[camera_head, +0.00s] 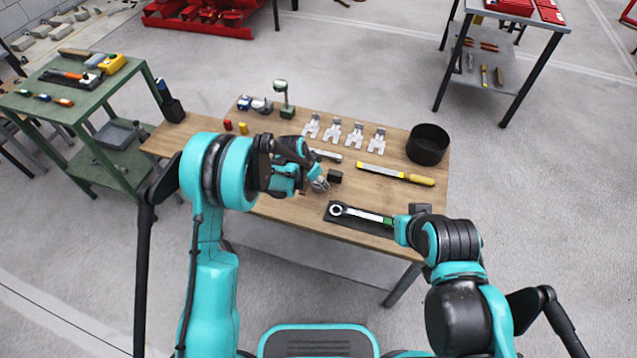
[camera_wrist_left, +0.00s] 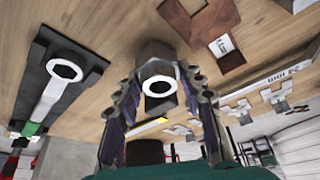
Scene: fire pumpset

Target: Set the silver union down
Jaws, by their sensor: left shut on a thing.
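The silver union (camera_head: 319,184) is between the fingers of my left gripper (camera_head: 312,179), low over the middle of the wooden workbench (camera_head: 285,212). In the left wrist view, the union (camera_wrist_left: 158,86) shows its pale round open end between both fingers. My left gripper is shut on it. I cannot tell whether its underside touches the bench. My right gripper (camera_head: 402,230) is at the green end of a ratchet wrench (camera_head: 362,214) on a dark mat. Its fingers are mostly hidden, so their grip is unclear.
A small black block (camera_head: 335,176) stands just right of the union. A yellow-handled tool (camera_head: 395,174), a black round bin (camera_head: 428,144) and several silver fittings (camera_head: 333,131) are farther back. Bare wood lies in front of the left gripper.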

